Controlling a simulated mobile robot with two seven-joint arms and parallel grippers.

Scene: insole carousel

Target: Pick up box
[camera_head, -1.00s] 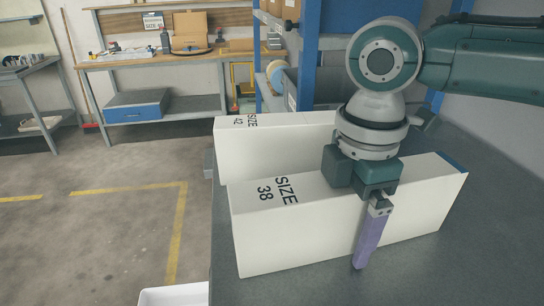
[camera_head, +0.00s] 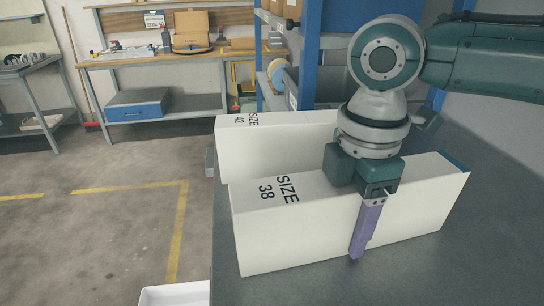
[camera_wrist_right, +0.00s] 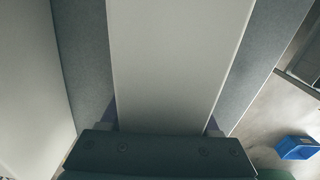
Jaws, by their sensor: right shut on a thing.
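A long white box marked SIZE 38 (camera_head: 320,232) stands on the dark grey table. My right gripper (camera_head: 358,222) comes down over it from above. One purple finger lies against its near face; the other finger is hidden behind the box. The right gripper is shut on this box. In the right wrist view the box (camera_wrist_right: 180,60) runs up between the fingers, whose tips are mostly hidden. A second white box marked SIZE 42 (camera_head: 280,128) stands behind it. My left gripper is not in view.
The grey table (camera_head: 400,270) has free room in front and at the right. A white container (camera_head: 174,295) shows at the bottom edge, left of the table. Blue shelving (camera_head: 305,60) stands behind. A workbench (camera_head: 160,60) is at the back left.

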